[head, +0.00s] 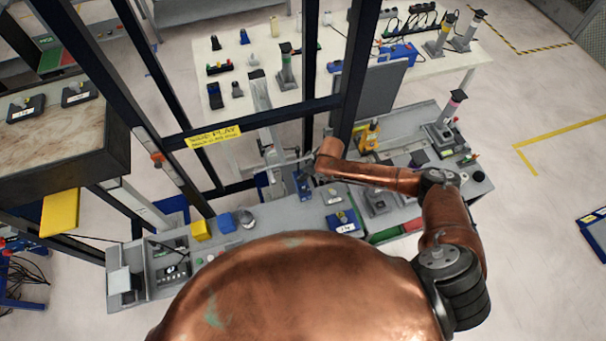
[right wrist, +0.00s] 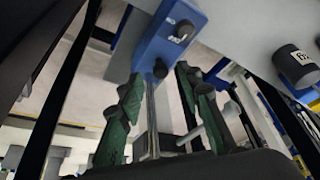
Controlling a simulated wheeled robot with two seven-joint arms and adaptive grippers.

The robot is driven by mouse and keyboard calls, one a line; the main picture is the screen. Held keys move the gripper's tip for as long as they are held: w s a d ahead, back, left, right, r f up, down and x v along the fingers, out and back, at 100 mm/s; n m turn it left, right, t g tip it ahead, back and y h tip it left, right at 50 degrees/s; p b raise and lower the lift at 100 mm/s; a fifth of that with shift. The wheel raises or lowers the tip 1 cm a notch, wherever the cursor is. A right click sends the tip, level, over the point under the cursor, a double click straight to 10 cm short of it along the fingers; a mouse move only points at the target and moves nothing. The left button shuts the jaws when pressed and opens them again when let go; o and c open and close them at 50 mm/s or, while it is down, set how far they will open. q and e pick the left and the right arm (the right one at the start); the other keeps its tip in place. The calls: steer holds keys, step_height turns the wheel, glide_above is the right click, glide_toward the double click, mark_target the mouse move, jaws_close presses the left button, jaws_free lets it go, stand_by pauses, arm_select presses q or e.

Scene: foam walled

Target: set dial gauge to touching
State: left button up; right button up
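My right gripper (head: 288,161) reaches over the grey bench from the right. In the right wrist view its two green fingers (right wrist: 158,82) stand apart. A blue block (right wrist: 172,38) with dark knobs and a small label lies just beyond the fingertips. A thin metal rod runs from it between the fingers; I cannot tell whether either finger touches it. In the head view a blue part (head: 303,184) shows just below this gripper. No dial face can be made out, so I cannot tell whether this is the dial gauge. My left gripper is not in view.
Dark frame posts (head: 362,60) and a crossbar with a yellow label (head: 213,137) stand close to my right arm. The bench also holds a yellow block (head: 201,230), a blue labelled block (head: 343,221) and other fixtures. A white table (head: 325,105) stands behind.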

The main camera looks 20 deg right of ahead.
steer(key=shift+x, duration=0.85)
steer(key=shift+c, duration=0.3)
jaws_close()
